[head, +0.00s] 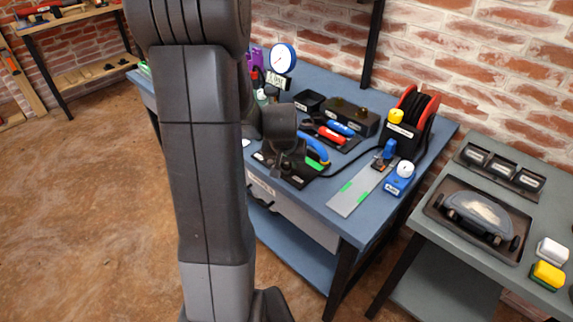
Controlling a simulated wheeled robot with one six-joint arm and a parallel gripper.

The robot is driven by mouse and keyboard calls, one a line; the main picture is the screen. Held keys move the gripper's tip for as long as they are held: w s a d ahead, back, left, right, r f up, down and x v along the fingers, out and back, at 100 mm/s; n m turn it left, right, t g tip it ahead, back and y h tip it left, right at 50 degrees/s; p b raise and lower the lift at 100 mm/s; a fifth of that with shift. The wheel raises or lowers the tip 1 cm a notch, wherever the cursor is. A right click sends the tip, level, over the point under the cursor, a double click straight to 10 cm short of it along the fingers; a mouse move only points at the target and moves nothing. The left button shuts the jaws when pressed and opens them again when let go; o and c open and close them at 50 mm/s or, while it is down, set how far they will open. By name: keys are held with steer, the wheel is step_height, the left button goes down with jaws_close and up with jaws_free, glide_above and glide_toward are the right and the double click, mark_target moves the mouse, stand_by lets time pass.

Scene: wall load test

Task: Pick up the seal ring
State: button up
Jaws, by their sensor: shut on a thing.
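My gripper (287,165) is small and dark in the head view, over a black mat (299,180) near the front of the blue workbench. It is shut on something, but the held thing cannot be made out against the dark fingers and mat. I cannot pick out the seal ring with certainty. A curved blue piece with a yellow end (315,147) shows just right of my gripper; whether they touch is unclear. My arm hides part of the bench on the left.
The blue bench (336,218) also holds a grey plate (356,190), a red-and-black cable reel (414,112), a blue-based dial (400,178), a gauge (283,57) and hand tools. A second table at right carries a tray (440,190). Brown floor lies open at left.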

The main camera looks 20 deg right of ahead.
mark_target(286, 167)
steer(key=shift+r, duration=0.15)
step_height(286, 167, up, 10)
steer(key=shift+p, duration=0.3)
stand_by(0.7)
